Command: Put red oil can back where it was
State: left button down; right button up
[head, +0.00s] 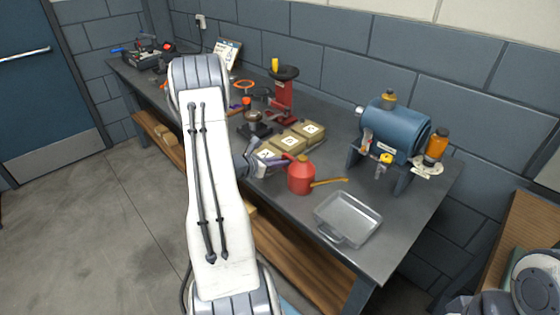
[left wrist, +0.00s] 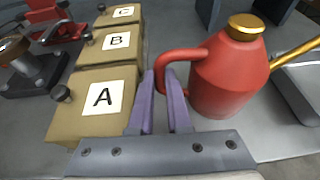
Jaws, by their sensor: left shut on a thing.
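The red oil can (head: 300,179) has a brass cap and a long yellow spout pointing right. It is upright at the bench's front part, between the lettered boxes and the metal tray. My left gripper (head: 280,165) reaches it from the left. In the left wrist view, the fingers (left wrist: 162,100) are shut on the red handle of the can (left wrist: 225,80), on its left side. I cannot tell whether the can's base touches the bench. My right gripper is not in view.
Tan boxes marked A (left wrist: 95,100), B (left wrist: 108,45) and C (left wrist: 120,14) stand in a row left of the can. A grey metal tray (head: 348,218) lies right of it. A blue tank (head: 395,130) on legs stands behind the tray. The bench (head: 400,225) is bare around the tray.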

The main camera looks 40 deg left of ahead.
pick_arm(q)
jog(key=shift+f+b, duration=0.15)
jog(key=shift+b, duration=0.15)
jog(key=c, duration=1.2)
grip_release()
jog(key=shift+o, duration=0.2)
jog(key=shift+r+p, duration=0.2)
jog(key=shift+p, duration=0.1)
jog(key=b+v, duration=0.1)
jog(key=v, duration=1.1)
